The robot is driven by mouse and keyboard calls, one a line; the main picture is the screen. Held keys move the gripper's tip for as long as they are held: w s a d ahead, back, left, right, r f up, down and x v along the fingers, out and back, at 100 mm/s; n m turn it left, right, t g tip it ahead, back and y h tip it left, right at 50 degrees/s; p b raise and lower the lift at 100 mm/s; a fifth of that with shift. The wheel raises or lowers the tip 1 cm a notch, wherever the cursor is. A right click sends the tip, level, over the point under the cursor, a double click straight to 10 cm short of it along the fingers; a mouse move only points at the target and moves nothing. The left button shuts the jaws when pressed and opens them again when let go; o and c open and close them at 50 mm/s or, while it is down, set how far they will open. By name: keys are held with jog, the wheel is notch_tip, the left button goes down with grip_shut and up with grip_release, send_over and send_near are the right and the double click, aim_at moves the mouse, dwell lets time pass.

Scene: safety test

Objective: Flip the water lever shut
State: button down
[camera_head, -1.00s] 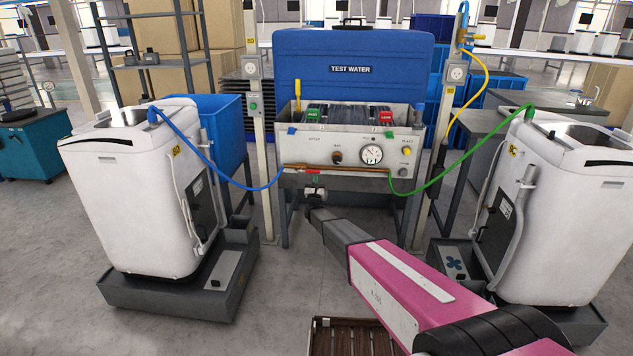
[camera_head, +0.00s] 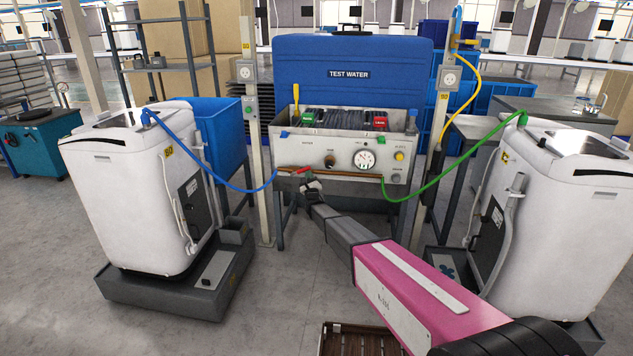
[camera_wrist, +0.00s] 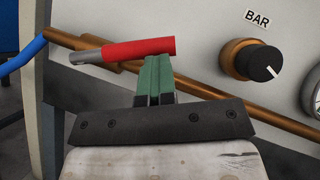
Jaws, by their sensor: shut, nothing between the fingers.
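The water lever (camera_wrist: 140,49) has a red grip and a grey metal end. It lies in front of the copper pipe (camera_wrist: 215,85) on the test panel, tilted so that its right, red end stands off above the pipe line. In the head view the lever (camera_head: 301,170) shows small and red at the panel's lower left. My gripper (camera_wrist: 158,62) is shut and empty, its green fingers side by side. The fingertips are right at the underside of the red grip near its right end; whether they touch cannot be told. My gripper (camera_head: 312,186) is below the lever in the head view.
The panel (camera_head: 300,147) carries a BAR knob (camera_wrist: 257,60) and a gauge (camera_head: 364,160) right of the lever. A blue hose (camera_head: 205,168) and a green hose (camera_head: 450,168) run to white washers (camera_head: 130,210) (camera_head: 560,220) on either side. Open floor lies before the panel.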

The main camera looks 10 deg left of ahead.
jog(key=a+r+n+g+y, duration=0.3)
jog(key=a+r+n+g, duration=0.3)
jog(key=n, duration=0.7)
jog(key=shift+w+r+n+g, duration=0.15)
jog(key=shift+r+n+g, duration=0.25)
jog(key=shift+r+g, duration=0.15)
jog(key=shift+a+r, duration=0.1)
